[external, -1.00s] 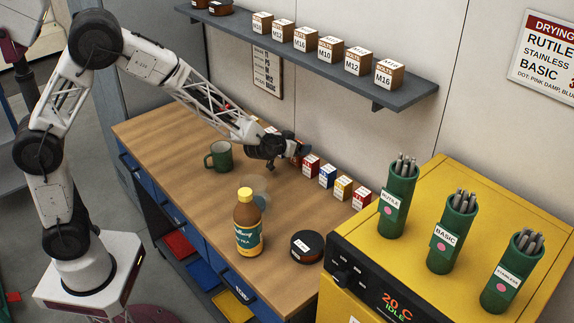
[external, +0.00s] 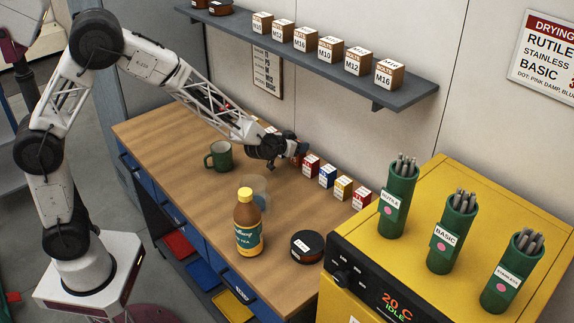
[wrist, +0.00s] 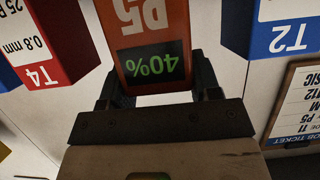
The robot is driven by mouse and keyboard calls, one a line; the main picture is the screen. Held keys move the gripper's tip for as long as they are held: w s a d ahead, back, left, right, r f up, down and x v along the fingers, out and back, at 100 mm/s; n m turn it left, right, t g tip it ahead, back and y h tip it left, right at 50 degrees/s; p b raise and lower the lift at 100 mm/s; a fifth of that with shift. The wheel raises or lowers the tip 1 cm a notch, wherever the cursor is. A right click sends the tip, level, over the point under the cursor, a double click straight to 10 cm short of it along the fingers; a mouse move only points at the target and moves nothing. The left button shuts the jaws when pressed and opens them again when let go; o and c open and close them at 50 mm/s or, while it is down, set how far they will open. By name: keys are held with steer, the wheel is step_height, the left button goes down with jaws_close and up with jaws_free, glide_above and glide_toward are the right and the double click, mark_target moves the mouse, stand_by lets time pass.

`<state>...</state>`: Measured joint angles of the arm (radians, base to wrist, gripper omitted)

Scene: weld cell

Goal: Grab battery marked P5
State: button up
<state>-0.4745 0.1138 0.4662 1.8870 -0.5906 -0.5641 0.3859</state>
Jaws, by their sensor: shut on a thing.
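The battery marked P5 (wrist: 150,45) is orange with a dark display reading 40%, and appears upside down in the wrist view. My gripper (wrist: 158,88) is shut on it, one finger at each side. In the external view my gripper (external: 292,150) is over the back of the workbench, at the row of small boxes. Only a small reddish-orange part of the battery shows at its tip, and the rest is hidden.
A red T4 box (wrist: 35,45) and a blue T2 box (wrist: 280,28) flank the battery. Several small boxes (external: 328,175) line the bench's back. A green mug (external: 219,156), bottle (external: 248,228) and dark round tin (external: 307,246) stand in front. A shelf (external: 300,55) hangs above.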

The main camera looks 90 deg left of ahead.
steer(key=shift+c, duration=0.5)
steer(key=shift+r, duration=0.15)
steer(key=shift+r, duration=1.45)
steer(key=shift+s+d+r, duration=0.15)
steer(key=shift+s+r, duration=0.1)
steer(key=s+d+r, duration=0.1)
steer(key=s+d, duration=0.6)
steer(key=s, duration=0.6)
steer(key=shift+s+d+r, duration=0.15)
steer(key=shift+s+d, duration=0.05)
steer(key=shift+d, duration=0.15)
